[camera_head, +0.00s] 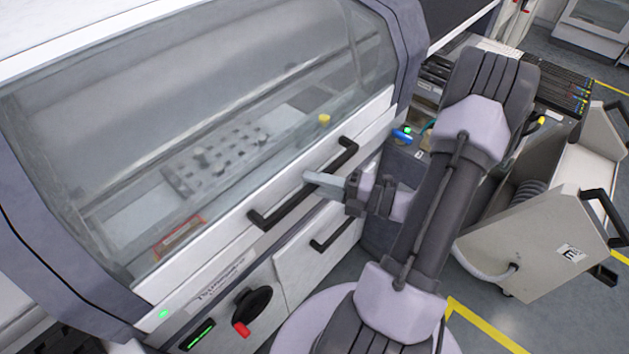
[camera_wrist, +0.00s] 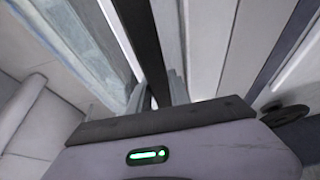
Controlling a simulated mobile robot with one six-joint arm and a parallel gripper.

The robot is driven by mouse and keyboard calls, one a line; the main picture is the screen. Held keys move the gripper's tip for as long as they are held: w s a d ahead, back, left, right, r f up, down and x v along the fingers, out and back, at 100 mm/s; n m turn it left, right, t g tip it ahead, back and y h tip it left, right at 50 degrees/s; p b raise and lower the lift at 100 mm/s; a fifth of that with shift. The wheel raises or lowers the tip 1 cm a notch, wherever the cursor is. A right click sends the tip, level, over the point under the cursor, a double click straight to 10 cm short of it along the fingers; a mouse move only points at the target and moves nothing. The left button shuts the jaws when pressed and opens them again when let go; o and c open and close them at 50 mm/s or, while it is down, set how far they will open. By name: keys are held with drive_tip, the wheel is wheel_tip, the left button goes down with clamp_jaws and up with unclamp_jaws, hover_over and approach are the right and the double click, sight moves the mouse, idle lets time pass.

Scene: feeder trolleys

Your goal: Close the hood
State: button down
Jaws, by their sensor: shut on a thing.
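The hood (camera_head: 215,120) is a large clear curved cover with a white lower frame, on the machine at the left of the head view. It looks lowered over the machine's front. A black bar handle (camera_head: 284,207) runs slantwise along its lower edge. My gripper (camera_head: 318,184) is at the handle's middle, with its fingers around the bar. In the wrist view the dark handle bar (camera_wrist: 142,45) runs between the two grey fingers of my gripper (camera_wrist: 157,92), which are shut on it. The fingertips are partly hidden by the bar.
Below the hood is a white drawer front with a second black handle (camera_head: 332,232). A black knob with a red end (camera_head: 251,308) sits lower left. A beige trolley (camera_head: 535,240) stands to the right. Floor with yellow lines shows at lower right.

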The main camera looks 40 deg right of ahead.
drive_tip(key=s+r+p, duration=0.4)
drive_tip(key=r+p, duration=0.3)
drive_tip(key=p, duration=0.1)
drive_tip(key=shift+d+r+g, duration=0.15)
drive_tip(key=shift+g, duration=0.15)
drive_tip(key=c, duration=1.2)
unclamp_jaws()
drive_tip(key=p+v, duration=0.2)
drive_tip(key=v, duration=1.5)
drive_tip(key=shift+s+r+p, duration=0.2)
drive_tip(key=shift+s+p, duration=0.05)
drive_tip(key=shift+p, duration=0.05)
